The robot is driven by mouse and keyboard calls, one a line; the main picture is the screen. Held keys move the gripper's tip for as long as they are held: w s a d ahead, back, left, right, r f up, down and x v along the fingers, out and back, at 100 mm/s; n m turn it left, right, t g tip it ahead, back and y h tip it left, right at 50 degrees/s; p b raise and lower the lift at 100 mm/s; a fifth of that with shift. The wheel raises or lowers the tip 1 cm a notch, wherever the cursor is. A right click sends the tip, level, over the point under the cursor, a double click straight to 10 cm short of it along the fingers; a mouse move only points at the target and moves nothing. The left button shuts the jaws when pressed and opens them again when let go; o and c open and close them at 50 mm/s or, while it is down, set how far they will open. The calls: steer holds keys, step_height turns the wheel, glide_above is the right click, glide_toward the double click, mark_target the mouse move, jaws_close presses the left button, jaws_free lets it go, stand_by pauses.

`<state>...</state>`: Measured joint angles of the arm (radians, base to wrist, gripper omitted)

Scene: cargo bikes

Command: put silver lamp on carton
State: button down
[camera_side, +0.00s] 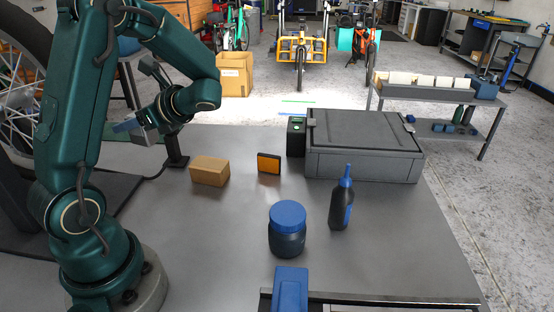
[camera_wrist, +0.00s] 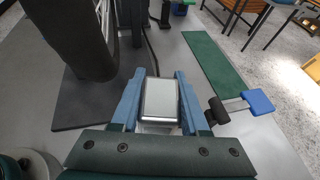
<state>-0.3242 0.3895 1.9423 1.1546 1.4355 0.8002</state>
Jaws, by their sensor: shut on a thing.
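The silver lamp (camera_wrist: 161,98) is a small box with a pale grey face and dark edges. It sits between the two blue fingers of my gripper (camera_wrist: 158,92), which is shut on it. In the side view my gripper (camera_side: 136,128) holds the lamp (camera_side: 147,136) above the table's back left, partly hidden by the fingers. The carton (camera_side: 210,171) is a small brown box lying on the table, below and to the right of my gripper. Its top is bare. The carton cannot be made out in the wrist view.
A black and orange block (camera_side: 269,164) stands right of the carton. A black post (camera_side: 175,150) stands left of the carton. The table before the carton is clear.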

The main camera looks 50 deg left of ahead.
steer(key=w+a+r+m+t, duration=0.1)
steer(key=r, duration=0.1)
glide_above(200, 160)
steer(key=shift+m+t+y, duration=0.3)
steer(key=shift+y, duration=0.1)
step_height(200, 160, down, 7)
steer(key=shift+f, duration=2)
steer(key=shift+f, duration=0.15)
steer(key=shift+c, duration=2)
jaws_free()
